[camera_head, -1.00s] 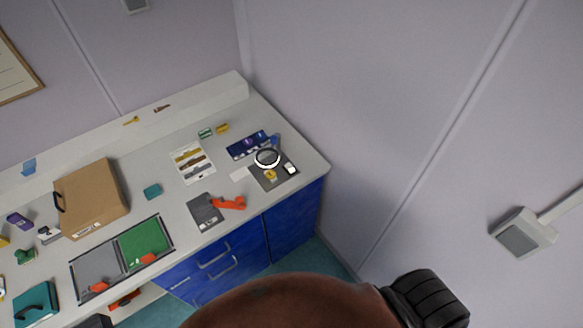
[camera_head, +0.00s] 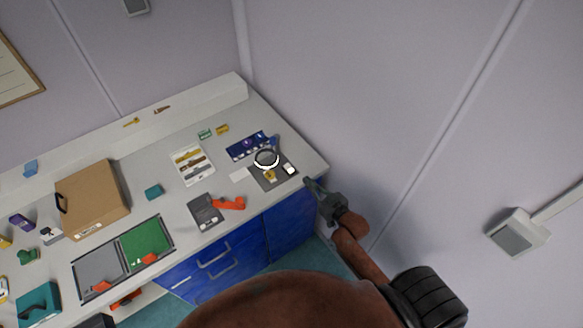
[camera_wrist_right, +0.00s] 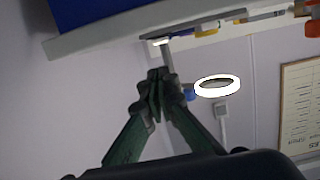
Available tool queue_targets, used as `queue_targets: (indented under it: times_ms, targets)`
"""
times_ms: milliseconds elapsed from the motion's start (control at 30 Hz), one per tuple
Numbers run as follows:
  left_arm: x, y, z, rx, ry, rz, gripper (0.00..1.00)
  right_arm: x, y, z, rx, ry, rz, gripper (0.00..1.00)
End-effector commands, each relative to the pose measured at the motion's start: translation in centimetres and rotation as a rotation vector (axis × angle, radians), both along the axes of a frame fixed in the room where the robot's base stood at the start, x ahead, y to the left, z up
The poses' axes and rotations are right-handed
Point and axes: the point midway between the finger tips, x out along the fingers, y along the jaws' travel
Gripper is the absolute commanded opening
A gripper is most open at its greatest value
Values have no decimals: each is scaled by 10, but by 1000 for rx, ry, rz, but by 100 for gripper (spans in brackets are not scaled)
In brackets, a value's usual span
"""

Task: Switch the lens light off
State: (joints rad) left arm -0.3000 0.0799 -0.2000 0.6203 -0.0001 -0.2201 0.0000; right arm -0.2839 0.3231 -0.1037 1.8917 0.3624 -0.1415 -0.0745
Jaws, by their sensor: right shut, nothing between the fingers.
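The ring-shaped lens light (camera_head: 266,159) stands at the right end of the bench, over a dark grey mat (camera_head: 262,184). Its ring glows white, and it also glows in the right wrist view (camera_wrist_right: 217,86). A small white block (camera_head: 290,170) sits at the mat's right edge; I cannot tell if it is a switch. My right gripper (camera_head: 308,182) is shut and empty, just off the bench's right front corner, apart from the mat and the lens. Its closed fingers (camera_wrist_right: 155,75) show in the wrist view, left of the ring. My left gripper is not in view.
A blue card (camera_head: 249,146) lies behind the lens. A grey box (camera_head: 205,211) and an orange tool (camera_head: 229,203) lie to its left. A cardboard box (camera_head: 92,198) and a green-and-grey tray (camera_head: 173,237) stand further left. A wall rises to the right.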

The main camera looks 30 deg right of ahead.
Motion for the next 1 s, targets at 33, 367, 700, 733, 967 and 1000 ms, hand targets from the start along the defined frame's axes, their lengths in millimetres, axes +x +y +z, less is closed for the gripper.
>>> queue_targets:
  times_ms: [33, 367, 700, 733, 967, 1000]
  targets:
    - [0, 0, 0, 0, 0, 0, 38, 2, 2, 14, 3, -22, 6, 0]
    - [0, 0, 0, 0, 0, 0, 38, 3, 5, 31, 7, -50, 14, 0]
    - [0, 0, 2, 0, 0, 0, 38, 22, 8, 30, 9, -52, 14, 0]
    - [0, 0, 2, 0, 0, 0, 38, 27, 9, 29, 8, -51, 14, 0]
    - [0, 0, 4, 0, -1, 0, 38, 74, 15, 24, 8, -50, 15, 0]
    - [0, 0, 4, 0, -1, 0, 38, 82, 17, 23, 9, -50, 15, 0]
